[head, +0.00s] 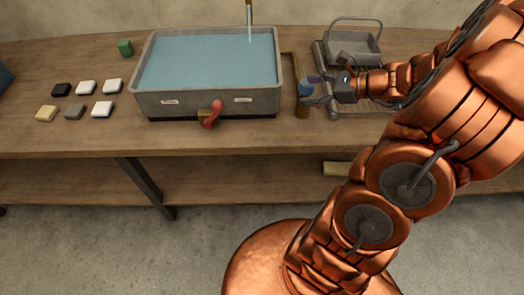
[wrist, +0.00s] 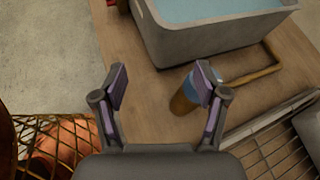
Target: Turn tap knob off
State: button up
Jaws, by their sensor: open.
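A brass tap with a red knob (head: 212,113) sits at the front of the grey basin (head: 205,102), low on its wall. The knob's lever leans up and to the right. At the back, a thin spout (head: 249,13) lets a stream of water fall into the full basin. My gripper (head: 312,90) is open at the right of the basin, well apart from the red knob. In the wrist view my gripper (wrist: 160,78) has nothing between its fingers. A reddish piece (wrist: 122,4) at the top edge may be the knob.
A blue and brown bottle (wrist: 184,99) stands close by my right finger in the wrist view. A wire rack (head: 375,103) with a grey basket (head: 352,47) is at the right. Several small blocks (head: 74,111) lie left.

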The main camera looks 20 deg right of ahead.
jog(key=s+a+n+g+h, duration=0.1)
jog(key=s+a+n+g, duration=0.4)
jog(key=a, duration=0.5)
jog(key=s+a+r+n+g+h, duration=0.1)
jog(key=s+a+n+g, duration=0.4)
jog(key=s+a+n, duration=0.4)
jog(key=shift+a+r+n, duration=0.2)
jog(key=shift+a+n, duration=0.8)
